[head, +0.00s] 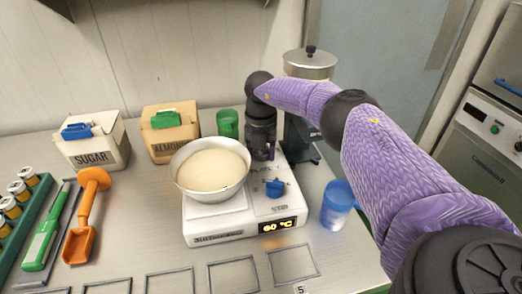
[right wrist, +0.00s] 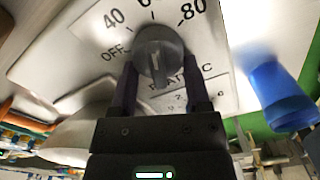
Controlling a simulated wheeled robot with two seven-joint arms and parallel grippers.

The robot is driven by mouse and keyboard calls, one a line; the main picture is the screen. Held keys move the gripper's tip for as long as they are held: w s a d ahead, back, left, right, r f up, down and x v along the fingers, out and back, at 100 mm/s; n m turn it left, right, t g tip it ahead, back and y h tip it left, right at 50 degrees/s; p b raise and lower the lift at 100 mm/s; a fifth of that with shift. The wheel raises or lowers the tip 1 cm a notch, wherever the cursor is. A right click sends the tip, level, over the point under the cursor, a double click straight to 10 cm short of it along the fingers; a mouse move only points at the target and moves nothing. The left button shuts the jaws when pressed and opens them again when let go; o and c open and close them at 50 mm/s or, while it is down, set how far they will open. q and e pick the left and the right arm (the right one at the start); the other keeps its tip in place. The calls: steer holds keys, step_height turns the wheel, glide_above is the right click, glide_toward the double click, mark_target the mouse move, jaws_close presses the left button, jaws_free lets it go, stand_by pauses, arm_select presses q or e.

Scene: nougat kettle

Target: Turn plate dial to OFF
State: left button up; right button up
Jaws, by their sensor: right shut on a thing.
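The plate dial (right wrist: 158,48) is a grey round knob on the white hot plate (head: 205,228), with OFF, 40 and 80 printed around it. Its pointer seems to face the top mark, partly cut off, between 40 and 80. My right gripper (right wrist: 160,70) has a dark finger on each side of the knob and is shut on it. In the head view my right gripper (head: 261,153) reaches down to the plate's back right and hides the dial. The display (head: 277,227) reads 60 °C. My left gripper is not in view.
A bowl of pale mixture (head: 212,170) stands on the plate, left of my gripper. A blue cup (head: 337,203) stands to the right, a metal canister (head: 309,65) behind. Sugar (head: 95,150) and almond (head: 172,143) boxes stand back left.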

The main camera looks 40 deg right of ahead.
steer(key=n, duration=0.1)
steer(key=n+p, duration=0.1)
steer(key=n, duration=0.1)
steer(key=shift+s+d+r, duration=0.1)
steer(key=shift+s+d, duration=0.05)
steer(key=shift+n+p, duration=0.4)
steer(key=shift+n, duration=0.6)
steer(key=n, duration=0.2)
steer(key=shift+s+d+n, duration=0.1)
steer(key=shift+d+n, duration=0.1)
steer(key=shift+n, duration=0.2)
steer(key=n, duration=0.3)
steer(key=n+b, duration=0.1)
steer(key=n, duration=0.1)
steer(key=shift+d, duration=0.3)
steer(key=shift+d+n+b, duration=0.15)
steer(key=shift+n+b, duration=0.2)
steer(key=shift+n, duration=0.9)
steer(key=shift+d+n+b, duration=0.1)
steer(key=shift+n+b, duration=0.25)
steer(key=shift+n, duration=0.9)
steer(key=shift+w, duration=0.2)
steer(key=o, duration=1.3)
